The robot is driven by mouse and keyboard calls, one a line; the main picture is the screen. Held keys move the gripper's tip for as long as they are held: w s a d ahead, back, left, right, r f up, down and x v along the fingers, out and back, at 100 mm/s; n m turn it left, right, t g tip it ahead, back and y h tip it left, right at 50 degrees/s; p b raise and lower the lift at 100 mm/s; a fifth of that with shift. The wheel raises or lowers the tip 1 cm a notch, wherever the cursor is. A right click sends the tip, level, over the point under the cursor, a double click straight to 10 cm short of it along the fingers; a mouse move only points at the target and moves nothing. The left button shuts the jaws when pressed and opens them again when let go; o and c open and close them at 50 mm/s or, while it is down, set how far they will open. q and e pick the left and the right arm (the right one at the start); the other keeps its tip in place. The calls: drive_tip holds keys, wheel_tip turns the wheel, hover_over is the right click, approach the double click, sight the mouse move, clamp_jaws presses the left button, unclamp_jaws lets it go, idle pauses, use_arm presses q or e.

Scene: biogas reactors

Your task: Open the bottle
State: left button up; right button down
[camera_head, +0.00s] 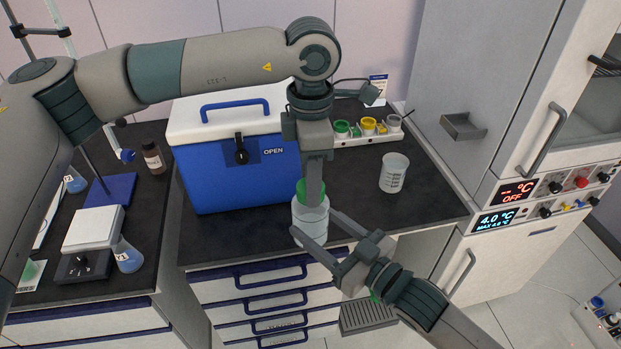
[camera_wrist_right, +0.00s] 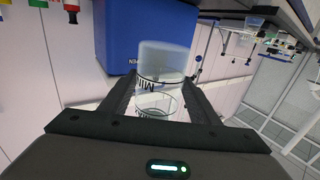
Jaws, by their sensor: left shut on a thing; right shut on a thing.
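The bottle (camera_head: 311,222) is a clear, upright container with a green cap (camera_head: 301,190), at the front edge of the dark bench in the head view. My left gripper (camera_head: 314,197) comes straight down from above and is shut on the green cap, hiding part of it. My right gripper (camera_head: 315,226) reaches in from the lower right and is shut on the bottle's body, a finger on each side. In the right wrist view the clear bottle (camera_wrist_right: 163,85) with dark markings sits between the two fingers (camera_wrist_right: 160,95). The cap cannot be made out there.
A blue cooler box (camera_head: 232,172) with a white lid stands just behind the bottle. A glass beaker (camera_head: 394,173) and a white rack (camera_head: 352,138) of coloured-lid jars are to the right. A small brown bottle (camera_head: 153,158) and a flask (camera_head: 127,256) are at left. Bench between bottle and beaker is clear.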

use_arm(q)
drive_tip(key=n, duration=0.6)
drive_tip(key=shift+w, duration=0.1)
drive_tip(key=n, duration=0.5)
drive_tip(key=shift+r+n, duration=0.1)
drive_tip(key=shift+n, duration=0.3)
drive_tip(key=n, duration=0.5)
drive_tip(key=shift+n, duration=0.4)
drive_tip(key=n, duration=0.5)
drive_tip(key=shift+n, duration=0.3)
drive_tip(key=shift+r, duration=0.3)
drive_tip(key=shift+r, duration=0.7)
drive_tip(key=shift+r, duration=0.15)
drive_tip(key=shift+r, duration=1.95)
